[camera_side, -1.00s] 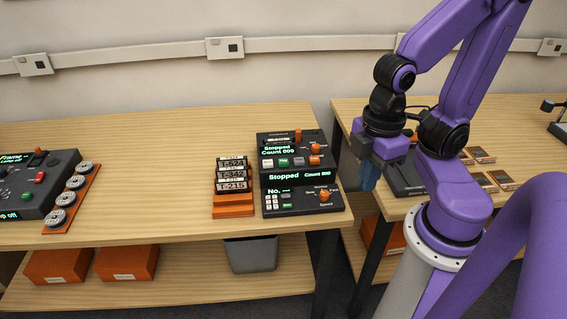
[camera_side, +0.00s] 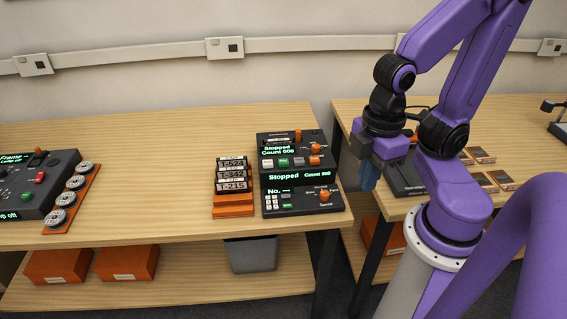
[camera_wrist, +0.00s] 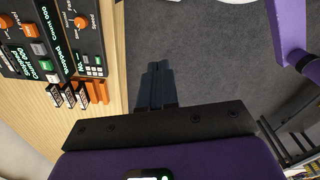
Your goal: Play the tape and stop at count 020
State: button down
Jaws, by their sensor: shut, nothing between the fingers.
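The black tape player (camera_side: 290,150) stands on the left table near its right end. Its displays read "Stopped" and "Count 000". It has a row of small buttons (camera_side: 284,163), with white, green and grey ones, and orange knobs (camera_side: 324,196) at the right. It also shows at the upper left of the wrist view (camera_wrist: 45,45). Upright tapes (camera_side: 231,176) with white labels stand in an orange rack beside it. My gripper (camera_side: 369,184) is shut and empty, pointing down over the gap at the right table's left edge, apart from the player. The wrist view shows its fingers (camera_wrist: 155,85) above grey floor.
A dark machine with a green display (camera_side: 38,185) and an orange tray of round reels (camera_side: 72,195) stand at far left. Orange boxes (camera_side: 125,262) and a grey bin (camera_side: 252,254) sit below. Small orange-edged items (camera_side: 487,183) lie on the right table. The left table's middle is clear.

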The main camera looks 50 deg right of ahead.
jog(key=w+a+f+m+g+y, duration=0.2)
jog(key=w+m+g+y, duration=0.1)
jog(key=w+m, duration=0.5)
jog(key=m+t+y, duration=0.4)
jog(key=m+t, duration=0.4)
jog(key=m, duration=1.2)
send_over(287, 160)
notch_tip(287, 160, down, 3)
jog(key=shift+a+f, duration=0.1)
jog(key=shift+f, duration=0.1)
jog(key=shift+f, duration=4.4)
